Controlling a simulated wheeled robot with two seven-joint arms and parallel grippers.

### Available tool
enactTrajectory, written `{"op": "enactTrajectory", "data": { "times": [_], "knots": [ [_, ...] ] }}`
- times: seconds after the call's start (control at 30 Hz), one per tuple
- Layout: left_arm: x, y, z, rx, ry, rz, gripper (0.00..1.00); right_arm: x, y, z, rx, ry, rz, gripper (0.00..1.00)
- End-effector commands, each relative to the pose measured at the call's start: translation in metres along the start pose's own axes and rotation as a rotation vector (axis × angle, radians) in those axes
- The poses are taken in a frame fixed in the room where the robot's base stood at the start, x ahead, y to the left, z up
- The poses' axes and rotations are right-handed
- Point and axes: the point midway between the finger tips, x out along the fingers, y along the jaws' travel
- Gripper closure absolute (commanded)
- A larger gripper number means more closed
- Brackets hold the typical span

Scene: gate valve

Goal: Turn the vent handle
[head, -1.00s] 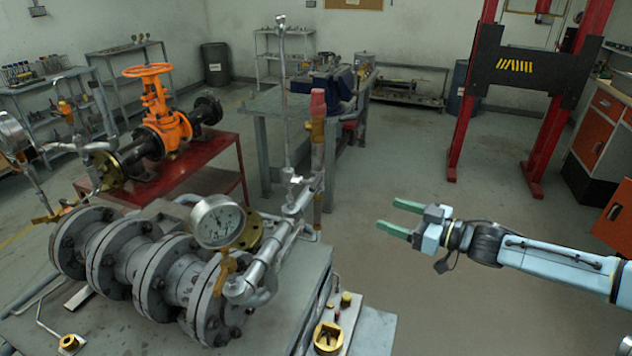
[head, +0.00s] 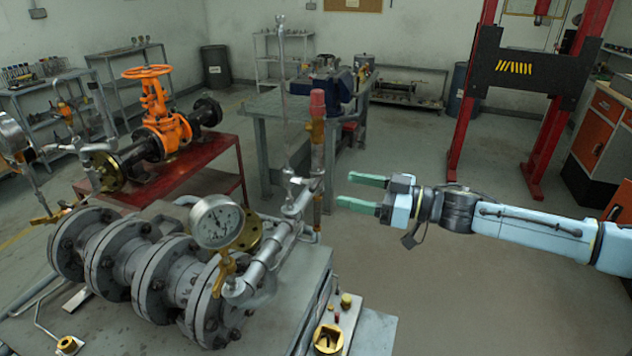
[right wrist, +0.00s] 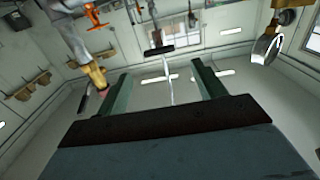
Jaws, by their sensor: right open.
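The grey pipe assembly (head: 262,272) stands on a bench at the lower left in the head view. At its right end rise a pipe with a brass fitting and red cap (head: 317,103) and a thin vertical pipe (head: 283,80) with a small fitting low on it (head: 291,176). I cannot tell which part is the vent handle. My right gripper (head: 345,189) is open and empty, to the right of the red-capped pipe and apart from it. In the right wrist view its fingers (right wrist: 162,70) are spread, with a brass fitting (right wrist: 93,74) left of them. My left gripper is out of view.
A pressure gauge (head: 217,221) stands on the pipe assembly. An orange handwheel valve (head: 160,115) sits on a red stand (head: 190,177) behind. A workbench with a blue vise (head: 331,84) stands beyond. The floor (head: 450,290) around my right arm is clear.

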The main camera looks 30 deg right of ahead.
Motion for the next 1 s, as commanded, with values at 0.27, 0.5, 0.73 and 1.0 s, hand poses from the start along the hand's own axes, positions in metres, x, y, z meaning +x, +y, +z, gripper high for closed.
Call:
{"op": "enactTrajectory", "data": {
  "times": [0.27,0.5,0.73,1.0],
  "knots": [
    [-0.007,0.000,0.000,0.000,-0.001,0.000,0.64,0.034,0.000,-0.003,-0.002,0.005,0.000,0.31],
    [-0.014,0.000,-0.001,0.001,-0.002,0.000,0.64,0.065,0.000,-0.002,-0.002,0.002,0.000,0.31],
    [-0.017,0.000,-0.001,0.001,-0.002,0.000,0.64,0.084,0.000,-0.001,-0.001,0.001,0.001,0.31],
    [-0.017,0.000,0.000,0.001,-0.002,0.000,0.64,0.086,0.000,0.000,-0.001,-0.001,0.001,0.31]
  ]
}}
